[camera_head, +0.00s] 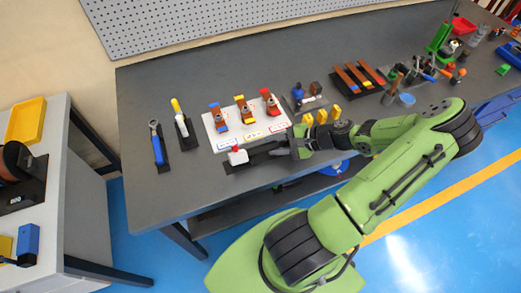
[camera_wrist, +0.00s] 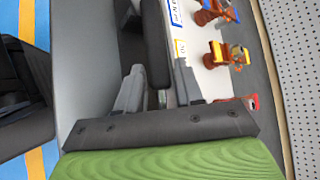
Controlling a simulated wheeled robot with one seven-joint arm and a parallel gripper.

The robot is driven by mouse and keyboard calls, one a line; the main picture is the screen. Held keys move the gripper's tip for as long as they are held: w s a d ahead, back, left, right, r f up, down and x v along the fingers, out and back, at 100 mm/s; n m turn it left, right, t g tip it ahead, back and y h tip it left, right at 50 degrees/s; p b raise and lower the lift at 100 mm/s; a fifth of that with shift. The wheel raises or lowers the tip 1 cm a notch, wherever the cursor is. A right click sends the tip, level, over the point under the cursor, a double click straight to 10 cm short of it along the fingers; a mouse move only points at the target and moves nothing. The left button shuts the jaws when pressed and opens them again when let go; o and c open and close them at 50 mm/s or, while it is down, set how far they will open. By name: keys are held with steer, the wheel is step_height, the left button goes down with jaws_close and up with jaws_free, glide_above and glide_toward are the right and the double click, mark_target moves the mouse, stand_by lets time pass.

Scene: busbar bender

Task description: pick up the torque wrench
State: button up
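A long black handle (camera_wrist: 157,45) lies lengthwise between the fingers in the wrist view. I take it for the torque wrench, but its head is not clear there. In the head view a dark bar lies on a black holder at the front edge of the bench, with a white block with a red top (camera_head: 238,156) at its left end. My gripper (camera_head: 291,149) is at the right end of this holder. In the wrist view my gripper (camera_wrist: 160,72) has its grey fingers apart, one on each side of the handle, with a narrow gap showing at the right finger.
A white board (camera_head: 229,135) with several coloured clamp-like parts stands just behind. A blue-handled tool (camera_head: 158,149) and a yellow-tipped tool (camera_head: 180,119) lie left on black holders. Yellow blocks (camera_head: 321,116) stand close behind my gripper. The bench's left front (camera_head: 170,195) is clear.

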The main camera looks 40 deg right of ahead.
jaws_close()
steer(key=shift+r, duration=0.1)
